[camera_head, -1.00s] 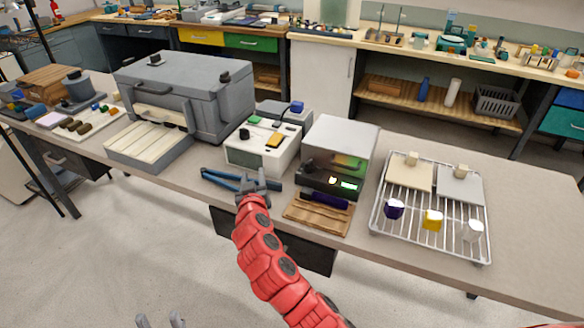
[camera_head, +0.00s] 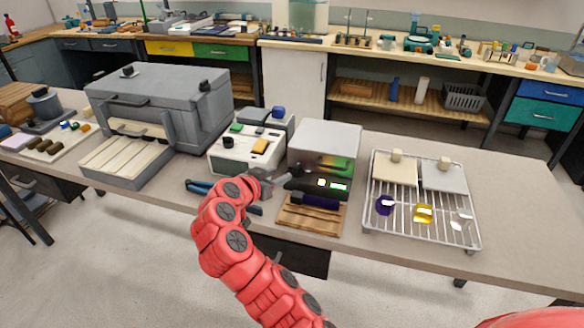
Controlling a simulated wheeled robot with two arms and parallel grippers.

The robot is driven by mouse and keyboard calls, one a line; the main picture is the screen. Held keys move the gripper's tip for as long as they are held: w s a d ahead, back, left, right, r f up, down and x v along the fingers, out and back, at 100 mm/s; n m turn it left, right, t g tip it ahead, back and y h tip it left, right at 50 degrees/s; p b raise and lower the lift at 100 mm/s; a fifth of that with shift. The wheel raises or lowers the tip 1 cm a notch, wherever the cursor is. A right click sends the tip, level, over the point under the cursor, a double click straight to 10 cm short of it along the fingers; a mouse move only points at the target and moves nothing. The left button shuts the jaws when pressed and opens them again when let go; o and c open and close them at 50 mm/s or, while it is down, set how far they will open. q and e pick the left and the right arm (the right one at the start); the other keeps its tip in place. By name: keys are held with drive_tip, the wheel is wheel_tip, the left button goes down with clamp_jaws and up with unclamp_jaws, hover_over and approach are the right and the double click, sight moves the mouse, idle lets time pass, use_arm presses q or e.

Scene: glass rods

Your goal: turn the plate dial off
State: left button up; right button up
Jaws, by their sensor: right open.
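A silver box-shaped unit (camera_head: 325,140) stands at the middle of the table, with a dark front panel (camera_head: 322,184) bearing a small light spot and a lit green display. I cannot make out a dial there clearly; my gripper is close to its left end. Left of it is a white unit (camera_head: 245,160) with a black round knob (camera_head: 227,142) and green and yellow parts on top. My right gripper (camera_head: 285,181) is open and empty, pointing right at the left end of the dark panel. I cannot tell if it touches. My left gripper is out of view.
A wooden rack (camera_head: 312,217) lies in front of the silver unit. A wire rack (camera_head: 370,225) with plates and small coloured pieces stands to the right. A large grey oven-like machine (camera_head: 165,95) stands left. Blue-handled pliers (camera_head: 198,187) lie partly behind my arm.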

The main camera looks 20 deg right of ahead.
sight(295, 168)
drive_tip(key=p+x, duration=0.1)
drive_tip(key=x, duration=0.8)
drive_tip(key=shift+d, duration=0.1)
drive_tip(key=shift+c, duration=0.2)
clamp_jaws()
